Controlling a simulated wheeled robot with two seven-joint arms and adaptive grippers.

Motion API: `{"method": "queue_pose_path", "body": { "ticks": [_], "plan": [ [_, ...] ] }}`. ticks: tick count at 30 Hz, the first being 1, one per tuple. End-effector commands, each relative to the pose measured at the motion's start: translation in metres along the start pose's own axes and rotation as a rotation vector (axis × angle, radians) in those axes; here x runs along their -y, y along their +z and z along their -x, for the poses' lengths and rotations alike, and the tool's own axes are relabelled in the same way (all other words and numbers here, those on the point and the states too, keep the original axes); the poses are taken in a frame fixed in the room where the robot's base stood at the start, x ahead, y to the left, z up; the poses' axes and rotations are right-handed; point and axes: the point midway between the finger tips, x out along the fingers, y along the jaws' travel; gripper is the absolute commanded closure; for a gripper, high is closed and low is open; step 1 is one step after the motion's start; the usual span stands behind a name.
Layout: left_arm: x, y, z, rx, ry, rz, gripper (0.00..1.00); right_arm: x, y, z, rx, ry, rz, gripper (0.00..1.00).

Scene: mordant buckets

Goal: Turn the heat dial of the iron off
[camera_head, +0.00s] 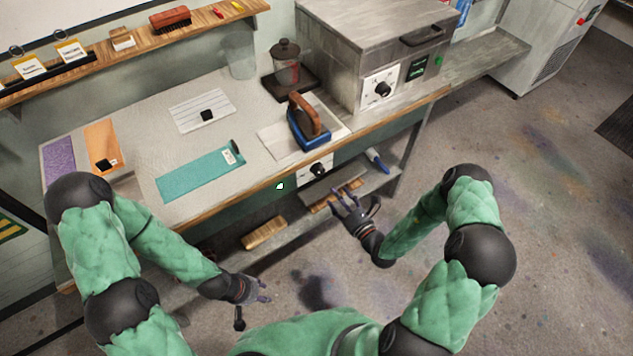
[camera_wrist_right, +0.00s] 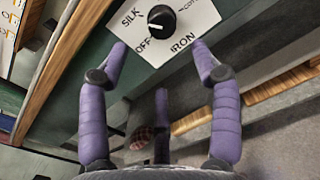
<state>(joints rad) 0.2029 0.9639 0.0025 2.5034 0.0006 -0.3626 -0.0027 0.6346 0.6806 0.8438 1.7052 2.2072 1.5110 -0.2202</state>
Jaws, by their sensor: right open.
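The iron's heat dial is a black knob (camera_wrist_right: 161,21) on a white plate marked SILK, OFF and IRON, with another word partly cut off. Its white mark points left, roughly between SILK and OFF; I cannot tell the exact setting. In the head view the dial (camera_head: 317,168) sits on the table's front, below the blue iron with a brown handle (camera_head: 308,125). My right gripper (camera_head: 352,208) is open and empty, below and in front of the dial. In the wrist view its purple fingers (camera_wrist_right: 160,60) are spread below the plate, apart from the knob. My left gripper (camera_head: 258,291) hangs low, its fingers too small to judge.
A metal box (camera_head: 375,45) with another black dial (camera_head: 381,89) stands right of the iron. A teal cloth (camera_head: 200,172) lies on the table. A lower shelf (camera_head: 290,222) holds a brush-like block (camera_head: 264,233) and a blue item (camera_head: 376,160).

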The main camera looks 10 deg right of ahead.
Motion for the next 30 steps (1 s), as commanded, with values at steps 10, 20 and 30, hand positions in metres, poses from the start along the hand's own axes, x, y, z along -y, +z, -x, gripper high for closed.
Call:
{"method": "queue_pose_path", "body": {
  "ticks": [10,20,30],
  "plan": [
    [0.003,-0.001,-0.01,0.0,0.0,-0.001,0.6,0.002,0.0,-0.042,0.007,-0.005,0.004,0.36],
    [0.007,-0.001,-0.021,0.0,0.0,0.0,0.6,0.002,0.0,-0.093,0.006,-0.005,0.002,0.36],
    [0.008,-0.001,-0.023,0.0,0.0,0.0,0.6,0.002,0.001,-0.108,0.004,-0.007,0.0,0.36]
  ]
}}
